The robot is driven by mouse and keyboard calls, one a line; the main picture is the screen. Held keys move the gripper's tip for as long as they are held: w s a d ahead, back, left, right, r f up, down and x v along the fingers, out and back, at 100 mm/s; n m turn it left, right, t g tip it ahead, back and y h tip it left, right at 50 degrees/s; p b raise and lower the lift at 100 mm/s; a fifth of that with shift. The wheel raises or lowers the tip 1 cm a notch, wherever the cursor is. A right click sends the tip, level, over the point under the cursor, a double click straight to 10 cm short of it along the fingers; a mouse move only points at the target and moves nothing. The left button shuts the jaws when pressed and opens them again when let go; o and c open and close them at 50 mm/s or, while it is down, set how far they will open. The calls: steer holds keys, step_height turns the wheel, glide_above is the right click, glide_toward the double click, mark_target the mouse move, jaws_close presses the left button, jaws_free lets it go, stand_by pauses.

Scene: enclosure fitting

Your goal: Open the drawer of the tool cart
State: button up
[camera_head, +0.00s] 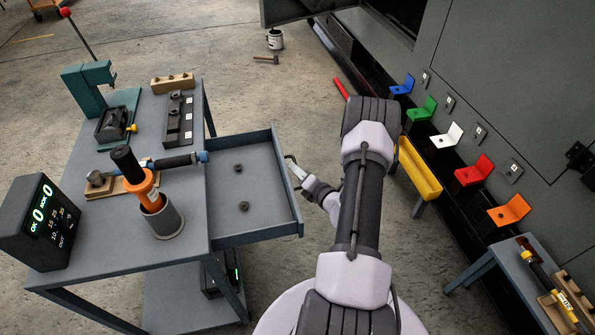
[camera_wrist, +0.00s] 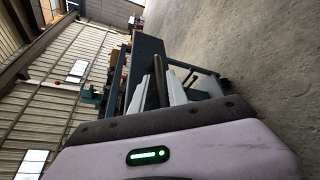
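The tool cart (camera_head: 60,215) stands at the left in the head view. Its grey drawer (camera_head: 262,190) is pulled out to the right, and its inside shows, with two small dark round parts lying in it. My gripper (camera_head: 299,172) is at the drawer's outer front, by the handle. The drawer side of the cart also shows in the wrist view (camera_wrist: 150,48). There my gripper's pale fingers (camera_wrist: 158,88) stand apart, with a dark bar between them. I cannot tell whether they close on the handle.
The cart top holds a teal press (camera_head: 85,90), a display box (camera_head: 40,222), and an orange-handled tool in a grey cup (camera_head: 162,222). A yellow bin (camera_head: 418,170) and coloured brackets line the cabinet at right. Floor beyond the drawer is open.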

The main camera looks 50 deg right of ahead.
steer(key=p+v, duration=0.4)
steer(key=v, duration=1.3)
steer(key=shift+s, duration=0.25)
